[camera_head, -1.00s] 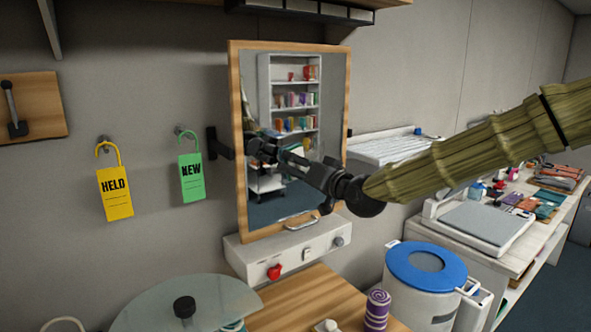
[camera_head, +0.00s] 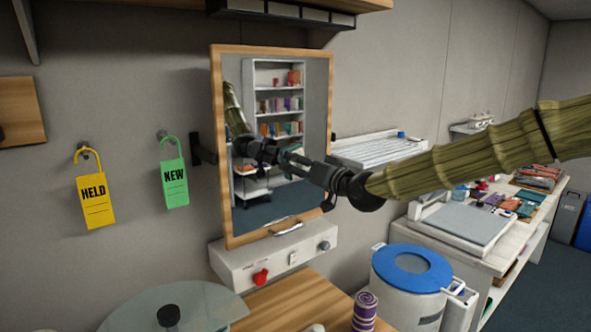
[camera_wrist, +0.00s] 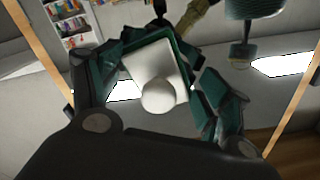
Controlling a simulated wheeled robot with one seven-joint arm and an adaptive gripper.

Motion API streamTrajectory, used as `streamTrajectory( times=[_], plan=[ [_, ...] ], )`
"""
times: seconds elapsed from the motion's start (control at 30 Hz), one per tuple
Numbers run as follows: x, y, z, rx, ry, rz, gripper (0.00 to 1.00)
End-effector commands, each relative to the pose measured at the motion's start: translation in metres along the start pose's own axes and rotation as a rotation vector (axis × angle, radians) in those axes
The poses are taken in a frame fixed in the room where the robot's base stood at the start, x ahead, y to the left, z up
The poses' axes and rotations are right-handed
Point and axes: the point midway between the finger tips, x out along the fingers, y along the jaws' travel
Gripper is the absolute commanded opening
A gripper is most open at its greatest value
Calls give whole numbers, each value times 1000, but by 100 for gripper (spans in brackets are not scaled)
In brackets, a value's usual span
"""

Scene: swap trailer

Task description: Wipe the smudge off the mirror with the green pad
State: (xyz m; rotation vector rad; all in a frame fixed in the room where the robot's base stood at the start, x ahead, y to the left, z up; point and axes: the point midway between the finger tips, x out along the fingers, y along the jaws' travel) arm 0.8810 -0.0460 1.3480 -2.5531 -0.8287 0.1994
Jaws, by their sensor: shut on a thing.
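The wood-framed mirror (camera_head: 325,100) hangs on the grey wall above a white control box. My gripper (camera_head: 292,157) is in front of its glass, with my arm coming in from the right. In the wrist view my gripper (camera_wrist: 157,82) has its teal fingers shut on a pad with a white back, a round white knob and a green edge (camera_wrist: 158,62). The pad's wiping face is turned away from the wrist camera. I cannot tell whether the pad touches the glass. My arm's reflection shows in the mirror. I cannot make out a smudge.
A white control box (camera_head: 228,270) with a red knob is below the mirror. Yellow HELD (camera_head: 95,203) and green NEW (camera_head: 174,184) tags hang at left. A round glass top (camera_head: 205,300), purple striped roll (camera_head: 364,312) and blue-lidded bin (camera_head: 440,280) stand below.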

Motion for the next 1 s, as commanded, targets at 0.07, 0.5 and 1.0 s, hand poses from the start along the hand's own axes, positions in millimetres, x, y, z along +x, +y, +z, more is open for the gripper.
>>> streamTrajectory(
  times=[0.07,0.5,1.0],
  plan=[
    [0,5,-3,0,2,1,58],
    [0,20,-11,1,2,0,58],
    [0,43,-22,-1,2,0,58]
  ],
)
